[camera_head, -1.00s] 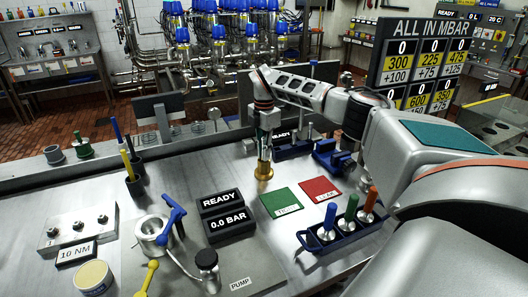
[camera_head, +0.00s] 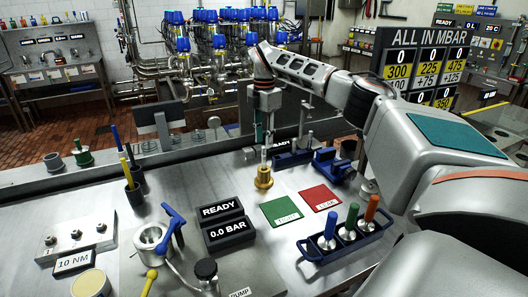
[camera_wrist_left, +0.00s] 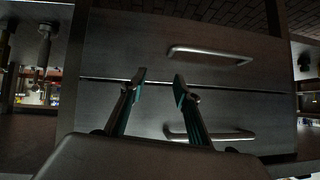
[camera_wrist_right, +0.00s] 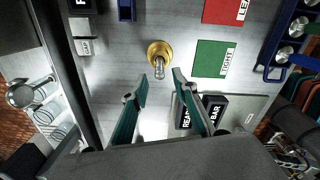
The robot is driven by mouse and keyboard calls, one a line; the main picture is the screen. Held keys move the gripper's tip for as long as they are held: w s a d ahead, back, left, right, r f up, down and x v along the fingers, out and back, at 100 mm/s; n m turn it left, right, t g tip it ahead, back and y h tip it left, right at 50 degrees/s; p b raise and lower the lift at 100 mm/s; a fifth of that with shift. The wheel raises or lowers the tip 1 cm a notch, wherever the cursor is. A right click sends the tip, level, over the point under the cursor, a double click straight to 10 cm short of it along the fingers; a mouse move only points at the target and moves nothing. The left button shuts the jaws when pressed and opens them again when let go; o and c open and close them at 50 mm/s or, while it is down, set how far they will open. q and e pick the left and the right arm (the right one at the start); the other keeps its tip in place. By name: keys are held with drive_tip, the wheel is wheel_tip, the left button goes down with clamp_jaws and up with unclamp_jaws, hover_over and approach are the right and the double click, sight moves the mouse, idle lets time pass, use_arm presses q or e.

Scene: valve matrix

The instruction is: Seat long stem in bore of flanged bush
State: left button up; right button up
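The brass flanged bush (camera_head: 263,179) stands on the bench left of the green mat. The right wrist view looks down on the bush (camera_wrist_right: 159,48). The silver long stem (camera_head: 264,160) stands upright, its lower end in the bore of the bush; its depth there is hidden. The stem (camera_wrist_right: 159,70) shows in the right wrist view. My right gripper (camera_head: 265,139) is above the bush; its fingers (camera_wrist_right: 160,74) are apart, with a gap on each side of the stem. My left gripper (camera_wrist_left: 160,77) is open and empty, facing drawer fronts, away from the bench top.
Green (camera_head: 282,211) and red (camera_head: 320,194) mats lie right of the bush. A blue rack (camera_head: 347,240) with colored-handled tools stands in front of them. A blue vise (camera_head: 334,164) is behind. READY and 0.0 BAR displays (camera_head: 224,222) sit in front. Bare bench lies left of the bush.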

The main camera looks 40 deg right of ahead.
drive_tip(key=shift+r, duration=1.6)
drive_tip(key=shift+s+f, duration=0.1)
